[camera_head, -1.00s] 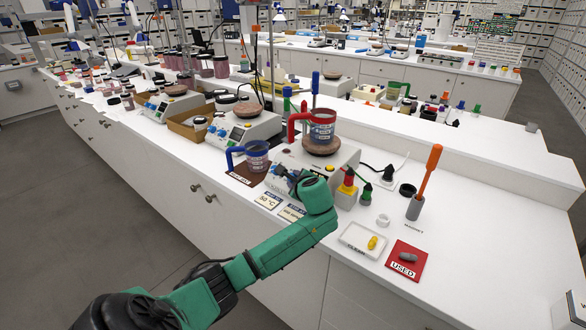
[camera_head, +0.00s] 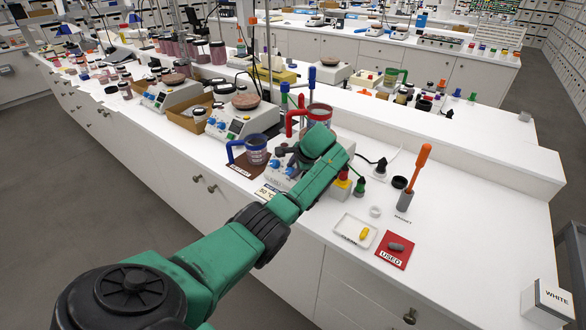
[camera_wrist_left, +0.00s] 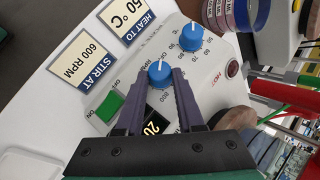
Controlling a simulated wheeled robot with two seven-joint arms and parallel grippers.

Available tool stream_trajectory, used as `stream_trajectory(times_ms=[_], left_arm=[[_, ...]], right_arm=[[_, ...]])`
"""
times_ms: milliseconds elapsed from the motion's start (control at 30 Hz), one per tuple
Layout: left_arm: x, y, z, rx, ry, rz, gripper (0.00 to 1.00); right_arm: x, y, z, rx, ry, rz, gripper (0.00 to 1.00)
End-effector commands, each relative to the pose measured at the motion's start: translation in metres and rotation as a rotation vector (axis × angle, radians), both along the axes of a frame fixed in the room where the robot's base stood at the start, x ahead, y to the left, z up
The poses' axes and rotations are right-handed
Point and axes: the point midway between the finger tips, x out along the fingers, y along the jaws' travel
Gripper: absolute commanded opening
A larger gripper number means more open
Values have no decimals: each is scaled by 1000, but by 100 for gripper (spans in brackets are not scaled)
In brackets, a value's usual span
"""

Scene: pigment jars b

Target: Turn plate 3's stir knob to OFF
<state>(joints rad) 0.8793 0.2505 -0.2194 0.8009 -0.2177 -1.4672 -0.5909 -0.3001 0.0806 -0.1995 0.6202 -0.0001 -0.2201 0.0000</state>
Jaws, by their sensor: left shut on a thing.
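Plate 3 (camera_head: 341,159) is the white hotplate at the front of the bench, largely hidden by my green left arm in the head view. In the left wrist view its sloped panel (camera_wrist_left: 213,78) shows two blue knobs. The stir knob (camera_wrist_left: 159,71), with OFF and RPM marks beside it, sits between the fingertips of my left gripper (camera_wrist_left: 164,80), which is shut on it. The knob's white pointer line is towards its upper side in that view. The heat knob (camera_wrist_left: 190,38) stands clear of the fingers. My right gripper is not in view.
A green switch (camera_wrist_left: 109,106) and a dark display (camera_wrist_left: 157,125) lie close to the fingers. Cards read STIR AT 600 RPM (camera_wrist_left: 84,65) and HEAT TO 50 °C (camera_wrist_left: 122,20). A blue-handled beaker (camera_head: 256,152) stands left of the plate, a red-handled one (camera_head: 319,113) on it.

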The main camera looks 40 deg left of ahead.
Motion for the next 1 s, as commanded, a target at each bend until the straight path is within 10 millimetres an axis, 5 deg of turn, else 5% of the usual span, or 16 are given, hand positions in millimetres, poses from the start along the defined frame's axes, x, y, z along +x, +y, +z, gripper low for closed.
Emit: stream_trajectory(times_ms=[667,700,767,1000], left_arm=[[0,1,-1,-57,2,55,0],[0,1,-1,-57,2,55,44],[0,1,-1,-56,2,55,67],[0,1,0,-55,1,53,67]], right_arm=[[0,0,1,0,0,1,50],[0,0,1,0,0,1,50],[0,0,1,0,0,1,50],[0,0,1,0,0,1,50]])
